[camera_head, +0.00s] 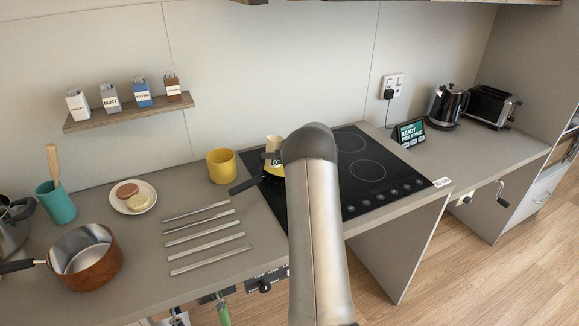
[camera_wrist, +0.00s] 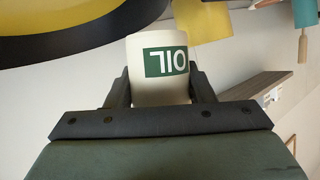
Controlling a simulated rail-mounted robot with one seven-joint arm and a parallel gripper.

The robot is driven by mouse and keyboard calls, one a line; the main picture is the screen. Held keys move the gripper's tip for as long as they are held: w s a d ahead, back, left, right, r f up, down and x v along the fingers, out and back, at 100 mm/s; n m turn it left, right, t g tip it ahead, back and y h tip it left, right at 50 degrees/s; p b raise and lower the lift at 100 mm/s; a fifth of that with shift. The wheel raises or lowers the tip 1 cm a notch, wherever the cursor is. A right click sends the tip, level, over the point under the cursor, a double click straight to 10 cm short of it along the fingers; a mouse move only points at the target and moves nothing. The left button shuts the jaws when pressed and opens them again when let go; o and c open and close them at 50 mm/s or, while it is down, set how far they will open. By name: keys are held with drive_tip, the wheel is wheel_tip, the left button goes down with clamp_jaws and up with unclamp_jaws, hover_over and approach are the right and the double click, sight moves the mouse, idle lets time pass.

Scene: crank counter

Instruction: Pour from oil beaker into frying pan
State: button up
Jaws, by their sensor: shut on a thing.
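The oil beaker (camera_head: 273,146) is cream with a green label. In the wrist view the oil beaker (camera_wrist: 158,88) sits between the two dark fingers of my gripper (camera_wrist: 160,88), which is shut on it. That view is upside down, and the word OIL reads inverted, so the beaker looks about upright. The frying pan (camera_head: 273,179) is on the left part of the black hob, its dark handle pointing left; my arm hides much of it. The beaker is by the pan's far side. In the wrist view the pan (camera_wrist: 100,36) shows yellow and black near the beaker. Contents of both are hidden.
A yellow mug (camera_head: 221,166) stands left of the pan. Several metal strips (camera_head: 205,240) lie on the counter (camera_head: 165,240). A copper pot (camera_head: 95,268), plate (camera_head: 147,203) and teal cup (camera_head: 57,203) are farther left. A spice shelf (camera_head: 130,114) hangs on the wall. The hob's right side is clear.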

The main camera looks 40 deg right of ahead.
sight(274, 145)
drive_tip(key=shift+r+p, duration=1.75)
drive_tip(key=shift+p, duration=0.15)
drive_tip(key=shift+f, duration=0.1)
